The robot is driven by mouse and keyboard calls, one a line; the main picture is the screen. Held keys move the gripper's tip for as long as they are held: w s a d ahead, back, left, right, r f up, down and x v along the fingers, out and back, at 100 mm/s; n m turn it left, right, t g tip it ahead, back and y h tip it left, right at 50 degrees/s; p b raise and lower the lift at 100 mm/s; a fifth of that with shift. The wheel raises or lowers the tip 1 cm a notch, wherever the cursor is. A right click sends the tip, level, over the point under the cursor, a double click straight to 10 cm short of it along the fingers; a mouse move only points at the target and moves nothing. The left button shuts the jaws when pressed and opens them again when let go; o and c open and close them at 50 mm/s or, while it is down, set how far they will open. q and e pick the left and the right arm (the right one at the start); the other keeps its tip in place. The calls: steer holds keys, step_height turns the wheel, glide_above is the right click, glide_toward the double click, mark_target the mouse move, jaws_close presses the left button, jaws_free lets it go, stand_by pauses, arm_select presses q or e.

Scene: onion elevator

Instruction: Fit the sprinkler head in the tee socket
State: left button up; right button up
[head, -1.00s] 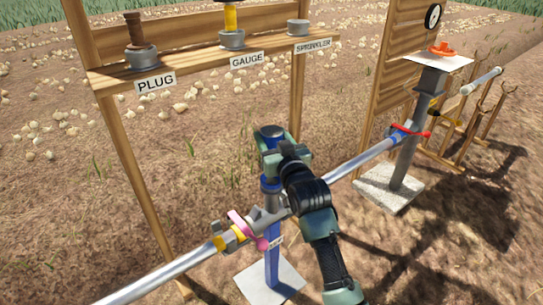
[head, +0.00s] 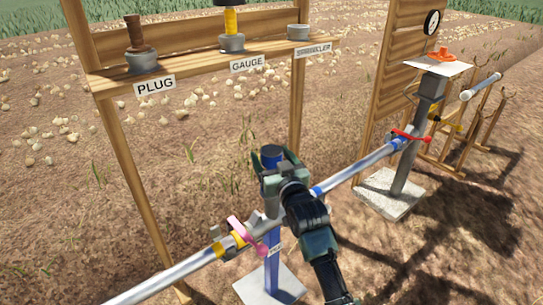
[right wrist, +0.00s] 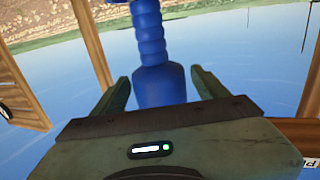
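The blue sprinkler head (head: 272,153) stands upright above the tee on the pipe line in the head view. Its lower end and the tee socket are largely hidden by my right gripper (head: 275,182). In the right wrist view the sprinkler's ribbed blue body (right wrist: 160,85) stands between the two green fingers of the right gripper (right wrist: 160,80). A narrow gap shows on each side, so the fingers look open around it. I cannot tell how deep it sits. My left gripper is not in view.
A pink-handled valve (head: 240,231) sits on the pipe (head: 185,268) at left. A wooden rack (head: 105,80) behind holds a plug (head: 135,35) and a gauge (head: 231,20); its sprinkler cup (head: 298,32) looks empty. A grey post with red valve handle (head: 410,135) stands right.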

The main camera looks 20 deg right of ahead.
mark_target(275, 162)
steer(key=shift+r, duration=0.2)
steer(key=shift+s, duration=0.3)
steer(key=s+p, duration=0.1)
steer(key=s, duration=0.2)
steer(key=shift+s, duration=0.15)
steer(key=s+p, duration=0.1)
steer(key=s, duration=0.7)
steer(key=s+f+g, duration=0.3)
steer(key=s+f, duration=0.2)
steer(key=f, duration=0.3)
steer(key=s+f+g, duration=0.4)
steer(key=f, duration=0.4)
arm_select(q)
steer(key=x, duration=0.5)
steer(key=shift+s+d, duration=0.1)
arm_select(e)
steer(key=s+f+g, duration=0.4)
steer(key=s+f, duration=0.1)
steer(key=s, duration=0.5)
steer(key=s+f+n+g, duration=0.1)
steer(key=s+f+g, duration=0.2)
steer(key=s+f, duration=0.3)
steer(key=s, duration=0.4)
steer(key=shift+d+f+n+g, duration=0.2)
steer(key=shift+n+g, duration=0.1)
steer(key=shift+g, duration=0.1)
